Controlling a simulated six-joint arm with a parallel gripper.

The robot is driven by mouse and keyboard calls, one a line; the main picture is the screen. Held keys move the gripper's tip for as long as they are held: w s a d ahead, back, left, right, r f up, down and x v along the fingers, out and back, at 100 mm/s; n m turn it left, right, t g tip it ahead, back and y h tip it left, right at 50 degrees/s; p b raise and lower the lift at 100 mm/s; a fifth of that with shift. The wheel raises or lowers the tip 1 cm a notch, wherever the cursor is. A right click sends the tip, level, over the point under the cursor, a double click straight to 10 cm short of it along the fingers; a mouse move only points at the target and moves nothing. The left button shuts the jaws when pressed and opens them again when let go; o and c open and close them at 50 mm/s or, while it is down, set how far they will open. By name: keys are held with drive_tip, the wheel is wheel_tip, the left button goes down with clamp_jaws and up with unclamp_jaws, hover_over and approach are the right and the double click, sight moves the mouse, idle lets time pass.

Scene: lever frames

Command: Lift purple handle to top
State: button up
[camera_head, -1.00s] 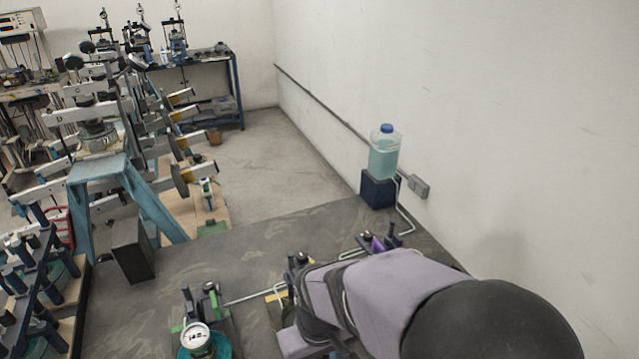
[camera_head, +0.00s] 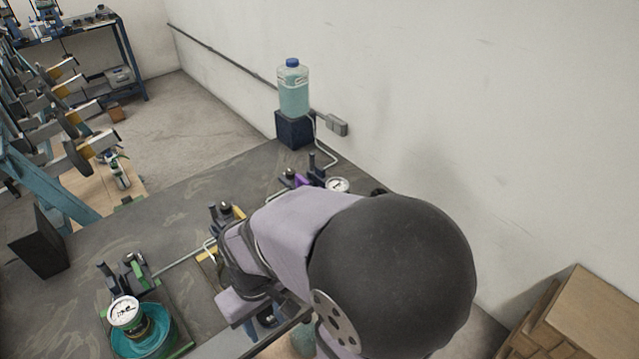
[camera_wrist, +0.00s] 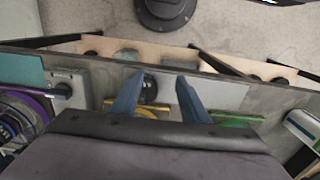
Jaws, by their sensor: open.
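A small purple part (camera_head: 302,180), likely the purple handle, shows in the head view on a dark fixture at the far side of the bench, beyond my arm. Its shape and height are hard to tell. In the wrist view my gripper (camera_wrist: 160,92) has two blue fingers spread apart with nothing between them. They point toward a light grey plate with a dark round knob (camera_wrist: 149,88). A purple curved band (camera_wrist: 38,104) lies at the left edge of the wrist view; I cannot tell whether it is the handle.
The dark bench (camera_head: 185,205) has a green fixture with a gauge and teal bowl (camera_head: 140,335) at the front left. A bottle of blue liquid (camera_head: 293,88) stands on a dark block near the wall. Yellow (camera_wrist: 135,109) and green (camera_wrist: 235,119) parts flank the fingers.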

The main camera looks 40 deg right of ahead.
sight(303, 179)
idle(0.4)
drive_tip(key=c, duration=0.3)
drive_tip(key=w+d+r+t+h, duration=0.1)
drive_tip(key=w+d+t, duration=0.1)
drive_tip(key=w+d, duration=0.2)
drive_tip(key=w+d+r+t+h+p, duration=0.1)
drive_tip(key=w+d, duration=0.3)
drive_tip(key=d, duration=0.4)
drive_tip(key=w+d+r+m+t+h+p, duration=0.1)
drive_tip(key=w+d+t, duration=0.2)
drive_tip(key=w+d, duration=0.2)
drive_tip(key=shift+d+r, duration=0.25)
drive_tip(key=shift+d, duration=0.55)
drive_tip(key=d+r+t+y, duration=0.1)
drive_tip(key=d+r+t, duration=0.1)
drive_tip(key=d, duration=0.1)
drive_tip(key=d+r+t+y, duration=0.1)
drive_tip(key=d+t, duration=0.2)
drive_tip(key=d+r+n+t+y, duration=0.1)
drive_tip(key=d+r+t, duration=0.1)
drive_tip(key=d, duration=0.1)
drive_tip(key=shift+w+d+r+t, duration=0.1)
drive_tip(key=shift+w+r+t, duration=0.2)
drive_tip(key=shift+w, duration=0.1)
drive_tip(key=shift+p+x, duration=0.65)
drive_tip(key=shift+x, duration=3.05)
drive_tip(key=shift+c, duration=0.8)
clamp_jaws()
